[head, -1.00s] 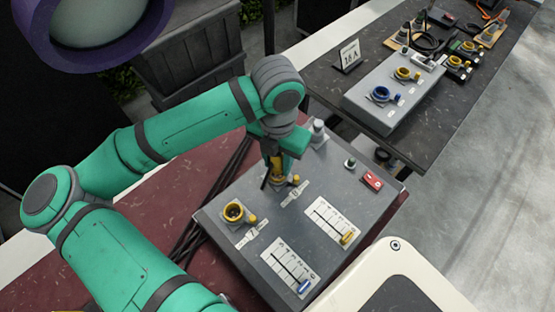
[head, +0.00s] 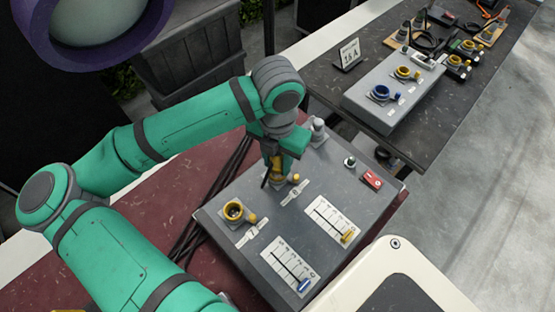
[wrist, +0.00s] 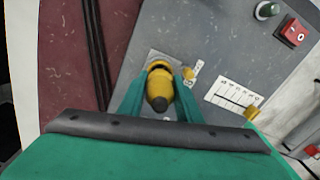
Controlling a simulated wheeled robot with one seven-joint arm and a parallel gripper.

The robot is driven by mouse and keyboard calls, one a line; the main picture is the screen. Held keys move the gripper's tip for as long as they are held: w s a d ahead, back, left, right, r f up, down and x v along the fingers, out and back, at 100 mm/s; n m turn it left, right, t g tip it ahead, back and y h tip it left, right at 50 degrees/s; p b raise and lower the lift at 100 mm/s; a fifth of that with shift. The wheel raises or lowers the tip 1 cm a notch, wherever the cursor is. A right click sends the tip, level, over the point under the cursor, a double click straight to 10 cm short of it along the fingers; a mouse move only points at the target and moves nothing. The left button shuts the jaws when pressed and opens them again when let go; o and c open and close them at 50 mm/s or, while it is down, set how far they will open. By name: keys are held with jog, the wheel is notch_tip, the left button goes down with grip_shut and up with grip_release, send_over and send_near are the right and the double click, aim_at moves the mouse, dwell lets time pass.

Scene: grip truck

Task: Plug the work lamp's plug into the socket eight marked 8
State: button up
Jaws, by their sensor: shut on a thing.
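My gripper (head: 274,170) is shut on the yellow work lamp plug (wrist: 157,90), one green finger on each side of it. The plug has a dark tail end facing the wrist camera. Its front end is at a yellow-ringed socket (wrist: 158,63) on the grey sloping panel (head: 335,175). The plug hides much of that socket, and I cannot tell how deep it sits.
Two slider scales (head: 333,220) and a red switch (head: 371,179) sit on the panel's right side. A grey knob (head: 318,129) stands close behind my gripper. Dark cables run along the panel's left. A further bench (head: 440,100) holds another socket box (head: 362,107).

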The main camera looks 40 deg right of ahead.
aim_at(278, 161)
jog(key=shift+f, duration=0.75)
dwell(0.3)
jog(key=shift+r, duration=2)
jog(key=shift+f, duration=0.1)
jog(key=shift+f, duration=0.3)
jog(key=shift+f, duration=1.4)
dwell(1.9)
jog(key=shift+r, duration=1.85)
